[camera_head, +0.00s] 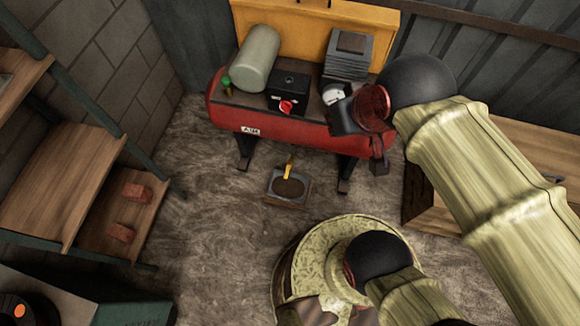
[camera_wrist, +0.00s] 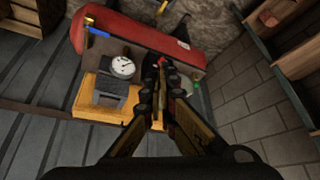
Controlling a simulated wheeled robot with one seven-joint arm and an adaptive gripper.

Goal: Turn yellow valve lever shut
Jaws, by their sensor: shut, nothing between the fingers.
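The yellow lever (camera_head: 288,168) stands upright below the middle of the red tank (camera_head: 262,124), above a small tray on the floor. In the wrist view a yellow piece (camera_wrist: 162,7) shows at the top edge beyond the red tank (camera_wrist: 135,32). My gripper (camera_wrist: 160,68) is shut and empty, with its fingertips in front of the compressor's top. In the head view its dark body is at the tank's right end, well above and right of the yellow lever, not touching it. The lever's base is hard to make out.
The small tray (camera_head: 272,199) holds dark brown stuff. A blue handle (camera_wrist: 98,32) with yellow fittings is at one tank end. A red knob (camera_head: 286,106) and gauge (camera_wrist: 123,67) sit on top. Wooden shelves (camera_head: 65,180) stand left; a round mottled base (camera_head: 305,262) is in front.

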